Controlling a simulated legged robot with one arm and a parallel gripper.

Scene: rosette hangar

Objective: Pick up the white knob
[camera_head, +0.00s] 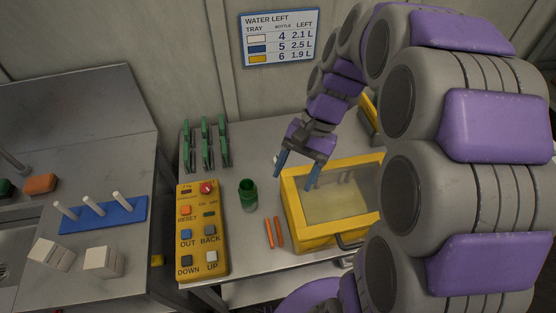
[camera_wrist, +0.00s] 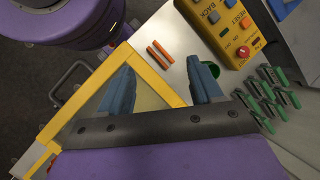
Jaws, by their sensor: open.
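My gripper (camera_head: 297,172) hangs over the steel table in the head view, with its two blue fingers spread apart and nothing between them. It is above the back left corner of a yellow-framed box with a clear lid (camera_head: 290,222). The wrist view shows the open gripper (camera_wrist: 160,68) too, with table surface and the box's yellow edge between the fingers. I cannot clearly make out a white knob. A small pale spot shows beside the left finger in the head view, too small and too covered to identify.
Several green clips (camera_head: 192,155) stand behind. A blue peg tray (camera_head: 83,228) and two white blocks (camera_head: 103,262) are on the left table.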

